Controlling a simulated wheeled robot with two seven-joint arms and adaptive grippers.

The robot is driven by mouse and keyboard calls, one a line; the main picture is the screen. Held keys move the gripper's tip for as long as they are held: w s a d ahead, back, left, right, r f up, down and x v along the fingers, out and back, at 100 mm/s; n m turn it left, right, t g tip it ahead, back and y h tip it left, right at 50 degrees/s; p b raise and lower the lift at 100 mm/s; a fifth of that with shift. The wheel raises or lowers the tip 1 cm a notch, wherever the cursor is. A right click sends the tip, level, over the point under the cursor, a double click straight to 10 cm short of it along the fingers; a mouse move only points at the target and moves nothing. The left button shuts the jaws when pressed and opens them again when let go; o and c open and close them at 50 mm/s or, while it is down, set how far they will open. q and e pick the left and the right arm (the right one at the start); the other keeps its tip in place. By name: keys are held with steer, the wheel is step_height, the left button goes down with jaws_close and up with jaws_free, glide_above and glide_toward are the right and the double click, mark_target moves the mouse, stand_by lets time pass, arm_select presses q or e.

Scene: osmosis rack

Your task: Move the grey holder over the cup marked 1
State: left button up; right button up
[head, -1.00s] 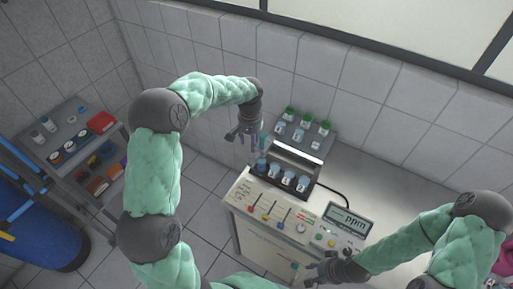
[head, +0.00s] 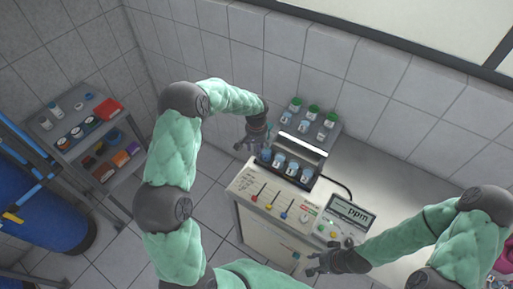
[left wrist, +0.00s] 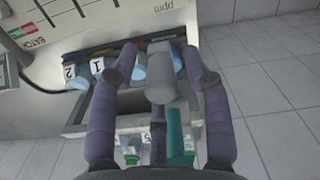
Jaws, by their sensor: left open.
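My left gripper (head: 250,142) hangs at the left end of a row of blue-topped cups (head: 292,168) on the machine. A teal part (left wrist: 175,130) shows just below the holder. The cup marked 1 (left wrist: 98,65) is left of the holder, beside a cup marked 2 (left wrist: 70,72). My right gripper (head: 317,264) is over the machine's front; its finger opening is too small to judge.
The machine (head: 270,195) has coloured sliders and a ppm display (head: 352,213). Green-capped jars (head: 313,110) stand on the rack behind the cups. A shelf cart (head: 85,135) stands at the left. The tiled wall is close behind.

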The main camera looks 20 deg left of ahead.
arm_select(q)
jaws_close()
steer(key=s+d+b, duration=0.2)
steer(key=d+b, duration=0.1)
steer(key=d, duration=1.1)
steer(key=shift+f, duration=0.1)
jaws_free()
steer(key=shift+a, duration=0.1)
